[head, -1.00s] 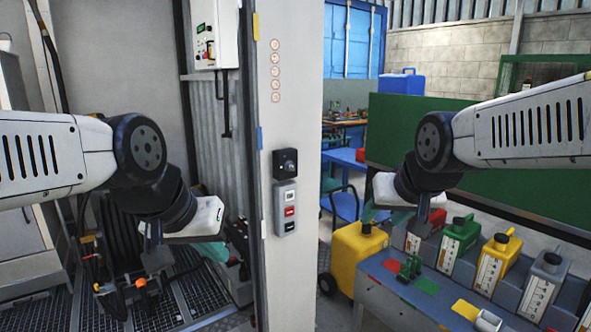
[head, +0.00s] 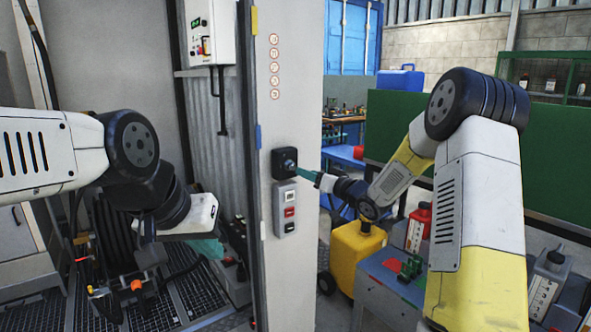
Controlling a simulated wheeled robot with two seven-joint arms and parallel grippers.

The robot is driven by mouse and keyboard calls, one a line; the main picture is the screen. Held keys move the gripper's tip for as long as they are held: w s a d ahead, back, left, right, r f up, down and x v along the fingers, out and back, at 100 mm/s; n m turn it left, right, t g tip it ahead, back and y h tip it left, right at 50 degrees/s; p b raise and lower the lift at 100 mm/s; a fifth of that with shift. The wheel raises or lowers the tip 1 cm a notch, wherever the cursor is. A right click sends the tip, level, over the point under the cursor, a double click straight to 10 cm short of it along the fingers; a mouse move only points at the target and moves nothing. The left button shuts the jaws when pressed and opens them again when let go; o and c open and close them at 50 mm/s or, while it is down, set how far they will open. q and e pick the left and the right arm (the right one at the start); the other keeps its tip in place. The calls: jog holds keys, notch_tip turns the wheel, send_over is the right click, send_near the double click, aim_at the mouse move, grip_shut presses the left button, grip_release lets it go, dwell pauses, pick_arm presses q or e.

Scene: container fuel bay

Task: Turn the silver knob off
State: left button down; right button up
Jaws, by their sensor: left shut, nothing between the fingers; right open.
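The silver knob (head: 289,164) sits on a black square box (head: 279,172) on the front of the pale pillar. My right gripper (head: 303,173) reaches in from the right, with its teal fingertips close to the right side of the knob. I cannot tell whether they touch it or are around it. The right gripper is open; its fingers look small and edge-on here. My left gripper (head: 208,248) is shut and empty, low on the left, well away from the knob.
A grey button box (head: 285,210) is right below the knob box on the pillar (head: 290,110). A yellow can (head: 357,255) stands right of the pillar. A bench (head: 375,310) with containers is below my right arm. A white control box (head: 208,33) hangs upper left.

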aim_at(293, 167)
jog(key=x, duration=0.7)
grip_shut()
